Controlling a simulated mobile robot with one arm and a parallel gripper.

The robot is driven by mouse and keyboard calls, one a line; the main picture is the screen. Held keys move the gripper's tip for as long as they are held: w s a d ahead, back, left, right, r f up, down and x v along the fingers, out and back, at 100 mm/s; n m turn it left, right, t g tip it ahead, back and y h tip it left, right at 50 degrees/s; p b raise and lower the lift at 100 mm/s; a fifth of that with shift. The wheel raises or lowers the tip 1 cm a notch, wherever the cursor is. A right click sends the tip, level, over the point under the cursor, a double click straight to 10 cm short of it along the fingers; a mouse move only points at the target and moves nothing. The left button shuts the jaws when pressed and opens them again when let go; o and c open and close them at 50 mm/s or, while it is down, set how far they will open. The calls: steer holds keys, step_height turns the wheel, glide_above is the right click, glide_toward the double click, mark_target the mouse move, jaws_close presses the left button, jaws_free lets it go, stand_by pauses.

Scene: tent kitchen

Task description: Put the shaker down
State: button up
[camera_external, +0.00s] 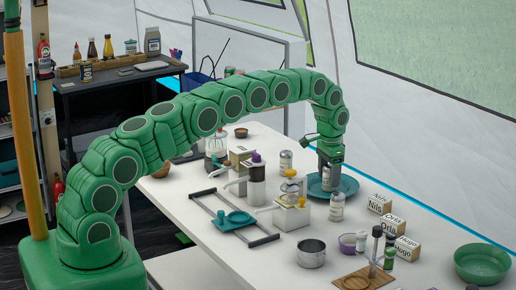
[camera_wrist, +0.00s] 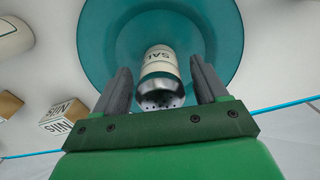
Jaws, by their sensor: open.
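In the external view my gripper (camera_external: 329,168) points down over the teal plate (camera_external: 351,184) at the table's far side. There the shaker (camera_external: 327,181) shows only partly below the gripper.
A similar white container (camera_external: 337,207) stands just in front of the plate, and another (camera_external: 286,162) behind it. Lettered boxes (camera_external: 380,203) stand to the right. A caddy-like dispenser (camera_external: 291,212), a metal pot (camera_external: 311,253) and a green bowl (camera_external: 482,264) are also on the white table.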

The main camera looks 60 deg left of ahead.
step_height(320, 180, up, 10)
steer(key=shift+f, duration=0.15)
steer(key=shift+s+d+r, duration=0.1)
steer(key=shift+s+r, duration=0.05)
steer(key=shift+r, duration=0.4)
steer(key=s+d+r, duration=0.4)
steer(key=s+r, duration=0.5)
steer(key=s, duration=0.4)
steer(key=s+d+r, duration=0.3)
steer(key=s+r, duration=0.6)
steer(key=s, duration=0.4)
steer(key=s+d+f+n+g, duration=0.1)
steer(key=s+d, duration=0.1)
steer(key=s, duration=1.7)
steer(key=s+d+f, duration=0.2)
steer(key=s, duration=1.8)
steer(key=shift+s+f+n+g, duration=0.15)
steer(key=shift+s+n+g, duration=0.1)
steer(key=shift+n+g, duration=0.15)
